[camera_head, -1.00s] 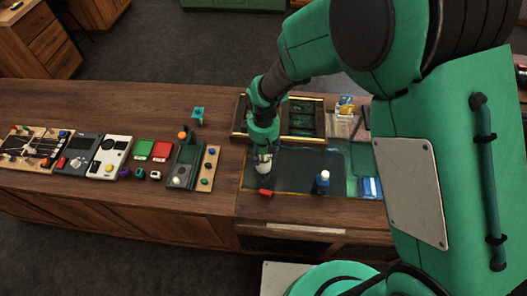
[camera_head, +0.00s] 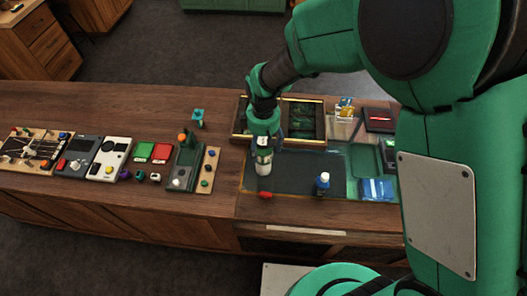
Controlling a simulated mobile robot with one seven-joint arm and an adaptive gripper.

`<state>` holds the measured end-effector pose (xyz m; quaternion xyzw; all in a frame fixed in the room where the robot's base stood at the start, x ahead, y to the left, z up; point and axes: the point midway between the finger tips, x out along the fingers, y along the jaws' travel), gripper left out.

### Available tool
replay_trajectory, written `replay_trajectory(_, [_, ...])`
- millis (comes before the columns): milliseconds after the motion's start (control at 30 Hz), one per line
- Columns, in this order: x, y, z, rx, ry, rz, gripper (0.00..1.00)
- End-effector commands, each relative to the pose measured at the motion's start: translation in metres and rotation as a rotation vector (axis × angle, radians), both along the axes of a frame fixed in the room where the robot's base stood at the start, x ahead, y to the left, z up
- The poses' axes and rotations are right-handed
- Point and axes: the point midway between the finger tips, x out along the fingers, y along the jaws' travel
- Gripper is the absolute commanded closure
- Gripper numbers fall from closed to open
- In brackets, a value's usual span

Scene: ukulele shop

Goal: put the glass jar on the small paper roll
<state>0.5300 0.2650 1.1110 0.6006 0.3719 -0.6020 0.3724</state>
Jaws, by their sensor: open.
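My green gripper (camera_head: 263,146) is open, pointing down on the left part of the dark mat (camera_head: 300,172) on the counter. Directly beneath it stands a pale, whitish upright cylinder (camera_head: 264,168). The picture is too small to tell whether this is the glass jar, the small paper roll, or one stacked on the other. The gripper's fingertips are around or just above its top, and I cannot tell whether they touch it. No other object is clearly the jar or the roll.
A small dark-blue bottle with a white cap (camera_head: 321,184) stands right of the cylinder. A red item (camera_head: 265,195) lies in front of it. A gold-edged case (camera_head: 303,120) is behind. Gadgets fill the counter's left, including a white device (camera_head: 109,157).

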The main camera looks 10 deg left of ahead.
Motion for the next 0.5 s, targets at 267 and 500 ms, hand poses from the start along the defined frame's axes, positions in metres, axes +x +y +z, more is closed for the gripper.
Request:
replay_trajectory(267, [0.001,0.000,0.047,0.002,-0.003,0.000,0.29])
replay_trajectory(500, [0.000,0.000,0.069,0.000,-0.001,0.000,0.29])
